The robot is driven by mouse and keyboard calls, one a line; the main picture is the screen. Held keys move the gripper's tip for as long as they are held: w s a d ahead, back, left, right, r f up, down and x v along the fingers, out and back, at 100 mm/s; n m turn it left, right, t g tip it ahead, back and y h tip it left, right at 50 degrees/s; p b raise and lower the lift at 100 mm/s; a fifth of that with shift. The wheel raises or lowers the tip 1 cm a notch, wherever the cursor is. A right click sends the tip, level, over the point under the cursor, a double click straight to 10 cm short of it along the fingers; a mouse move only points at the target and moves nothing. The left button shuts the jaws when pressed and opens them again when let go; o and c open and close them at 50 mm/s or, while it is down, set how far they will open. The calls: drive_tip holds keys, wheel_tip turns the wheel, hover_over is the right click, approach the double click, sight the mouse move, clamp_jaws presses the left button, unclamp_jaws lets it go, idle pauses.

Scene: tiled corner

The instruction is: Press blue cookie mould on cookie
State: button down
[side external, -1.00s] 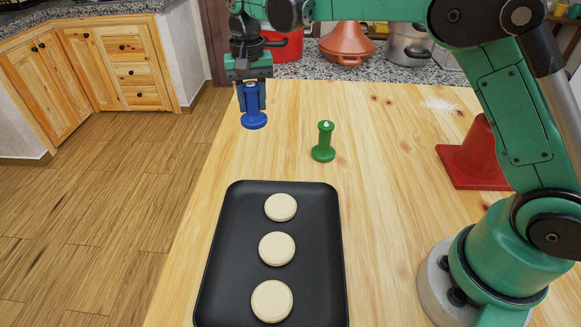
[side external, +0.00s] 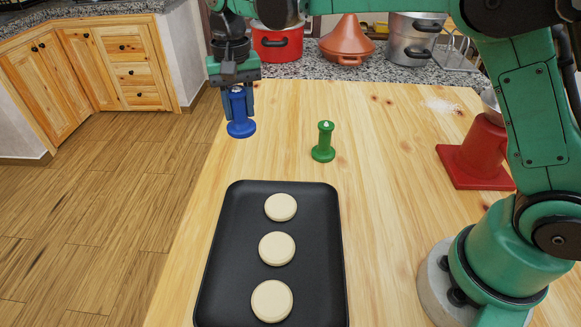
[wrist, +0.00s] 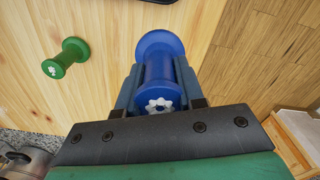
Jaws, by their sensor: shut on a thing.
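The blue cookie mould (side external: 240,128) is held upright in my gripper (side external: 238,106), above the far left of the wooden table. In the wrist view the blue mould (wrist: 160,75) sits between the two fingers, its wide round base pointing away from the palm. My gripper is shut on its handle. Three pale round cookies lie in a row on the black tray: a far one (side external: 281,207), a middle one (side external: 277,249) and a near one (side external: 272,301). The tray (side external: 225,240) is in front of the mould, nearer the camera.
A green mould (side external: 324,143) stands on the table (side external: 385,200) between my gripper and the tray's right side; it also shows in the wrist view (wrist: 65,58). A red stand (side external: 478,155) is at the right. Pots (side external: 277,40) stand on the counter behind.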

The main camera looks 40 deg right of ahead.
drive_tip(key=s+a+f+n, duration=0.1)
drive_tip(key=s+a+n, duration=0.4)
drive_tip(key=s, duration=0.7)
drive_tip(key=s+a+f+n, duration=0.1)
drive_tip(key=s+a+n, duration=0.2)
drive_tip(key=s+a, duration=0.65)
drive_tip(key=shift+s+d+f, duration=0.25)
drive_tip(key=shift+d+f, duration=0.05)
drive_tip(key=shift+f, duration=0.6)
drive_tip(key=shift+s+d+f, duration=0.3)
drive_tip(key=shift+d+f, duration=0.05)
drive_tip(key=shift+f, duration=0.55)
drive_tip(key=shift+s+d+f, duration=0.25)
drive_tip(key=shift+d+f, duration=0.05)
drive_tip(key=shift+f, duration=0.6)
drive_tip(key=shift+f, duration=0.55)
drive_tip(key=shift+r, duration=0.1)
wheel_tip(320, 180, up, 7)
drive_tip(key=w+d+r+m, duration=0.1)
drive_tip(key=w+d+r, duration=0.2)
drive_tip(key=w+d, duration=0.4)
drive_tip(key=w+d+r+m, duration=0.2)
drive_tip(key=w+d, duration=0.6)
drive_tip(key=d, duration=0.6)
drive_tip(key=shift+r, duration=0.6)
